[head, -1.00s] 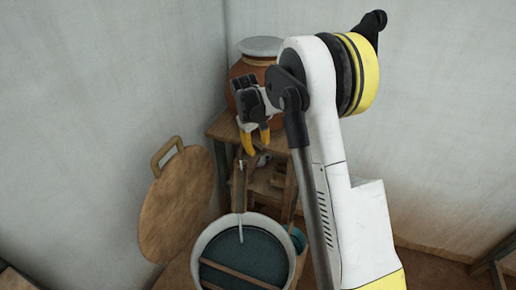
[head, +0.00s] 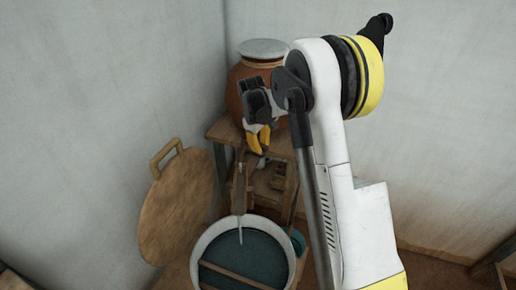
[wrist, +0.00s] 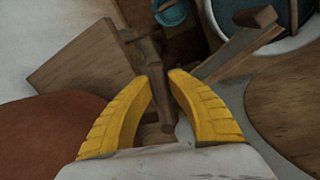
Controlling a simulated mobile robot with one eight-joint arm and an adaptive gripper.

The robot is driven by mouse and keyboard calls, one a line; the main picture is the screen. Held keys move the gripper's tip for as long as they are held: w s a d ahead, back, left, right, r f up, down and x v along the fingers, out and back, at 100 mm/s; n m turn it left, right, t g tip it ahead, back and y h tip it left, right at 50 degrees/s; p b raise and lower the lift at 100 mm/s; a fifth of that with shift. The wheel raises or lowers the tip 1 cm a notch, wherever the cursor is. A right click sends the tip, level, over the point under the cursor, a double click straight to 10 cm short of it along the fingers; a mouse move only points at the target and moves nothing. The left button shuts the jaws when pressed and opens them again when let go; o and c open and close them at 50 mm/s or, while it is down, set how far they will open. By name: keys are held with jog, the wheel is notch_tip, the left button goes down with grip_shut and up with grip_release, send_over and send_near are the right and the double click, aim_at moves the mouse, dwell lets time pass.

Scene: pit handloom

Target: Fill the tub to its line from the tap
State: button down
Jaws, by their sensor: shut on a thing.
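The white-rimmed tub (head: 203,246) stands low in the head view and holds dark teal liquid; its line cannot be made out. A wooden spout (head: 239,188) slopes down to the tub, and a thin pale streak (head: 240,236) hangs from its end into the tub. The spout also shows in the wrist view (wrist: 232,50). My gripper (head: 258,143) is above the spout, in front of the jar. In the wrist view my gripper's yellow fingers (wrist: 161,82) are shut on the wooden tap handle (wrist: 156,92). Where the fingers touch it is partly hidden.
A clay jar (head: 240,76) with a grey lid stands on a wooden stand (head: 218,130). A round wooden board (head: 175,215) leans on the left wall. A flat stick (head: 235,274) lies across the tub. A teal cup (head: 298,240) is at its right.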

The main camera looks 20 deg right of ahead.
aim_at(261, 146)
jog(key=n, duration=0.1)
jog(key=w+d+n, duration=0.1)
jog(key=n, duration=0.1)
jog(key=shift+w+d, duration=0.1)
jog(key=shift+d, duration=0.2)
jog(key=c, duration=1.3)
grip_release()
jog(key=shift+f, duration=0.1)
jog(key=shift+o, duration=0.2)
notch_tip(261, 146, up, 12)
jog(key=s+a, duration=0.1)
jog(key=shift+s+a, duration=0.3)
